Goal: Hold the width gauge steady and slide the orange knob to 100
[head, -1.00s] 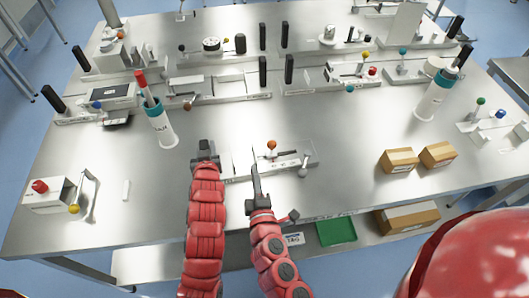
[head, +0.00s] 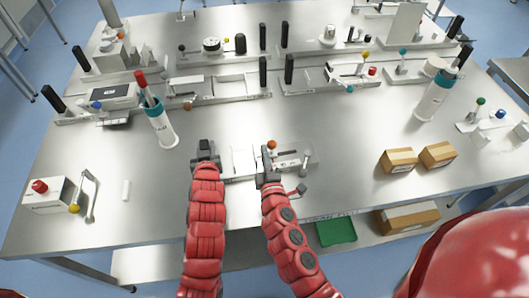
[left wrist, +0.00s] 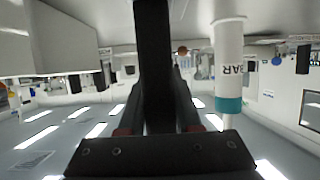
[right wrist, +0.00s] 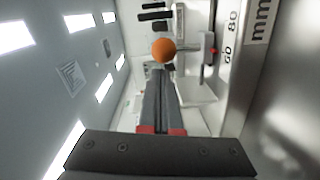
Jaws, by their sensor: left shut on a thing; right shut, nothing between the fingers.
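The width gauge (head: 294,161) lies on the steel table in front of me, a flat grey slide with a scale along its near edge. The right wrist view shows its scale (right wrist: 236,45) with marks 60, 80 and mm. The orange knob (head: 272,145) stands on it and also shows in the right wrist view (right wrist: 163,50). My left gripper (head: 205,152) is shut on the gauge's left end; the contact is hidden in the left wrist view. My right gripper (head: 268,155) is shut and empty, its fingertips close to the knob. I cannot tell whether they touch it.
A white bottle with a teal band (head: 160,127) stands left of my left gripper. Two cardboard boxes (head: 398,160) sit to the right. A box with a red knob (head: 45,192) is at the far left. Fixtures line the back; the table around the gauge is clear.

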